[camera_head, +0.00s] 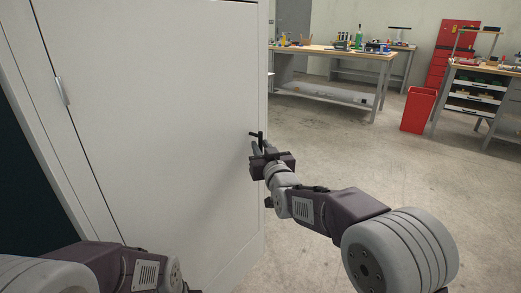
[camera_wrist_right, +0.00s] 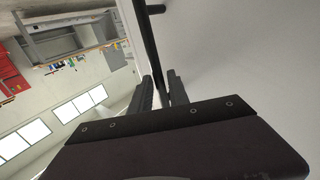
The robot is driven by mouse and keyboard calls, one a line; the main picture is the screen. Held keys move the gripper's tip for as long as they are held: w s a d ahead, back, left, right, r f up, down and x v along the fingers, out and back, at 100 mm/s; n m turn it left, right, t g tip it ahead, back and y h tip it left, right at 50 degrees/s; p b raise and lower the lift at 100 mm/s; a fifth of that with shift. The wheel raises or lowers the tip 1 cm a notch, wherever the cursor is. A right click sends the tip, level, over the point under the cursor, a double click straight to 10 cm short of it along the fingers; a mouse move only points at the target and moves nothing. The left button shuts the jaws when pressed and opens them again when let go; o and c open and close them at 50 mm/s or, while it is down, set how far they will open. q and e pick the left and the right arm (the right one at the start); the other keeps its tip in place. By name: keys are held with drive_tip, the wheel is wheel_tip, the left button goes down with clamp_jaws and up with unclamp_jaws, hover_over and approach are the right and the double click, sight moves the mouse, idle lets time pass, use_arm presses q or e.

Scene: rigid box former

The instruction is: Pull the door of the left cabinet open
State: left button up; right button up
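In the right wrist view the bar handle (camera_wrist_right: 150,38) runs along the pale door surface (camera_wrist_right: 240,60) and passes between the fingers. My right gripper (camera_head: 258,147) is at this handle; its fingers (camera_wrist_right: 161,88) sit close on both sides of the bar and look shut on it. Part of the bar is hidden by the fingers. My left arm shows at the bottom left; its gripper is out of view.
A workbench (camera_head: 335,52) with tools, a red bin (camera_head: 418,109) and a second bench (camera_head: 480,90) stand behind at the right. The concrete floor (camera_head: 340,150) between is clear.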

drive_tip(key=shift+w+a, duration=0.15)
drive_tip(key=shift+w, duration=0.35)
clamp_jaws()
idle(1.1)
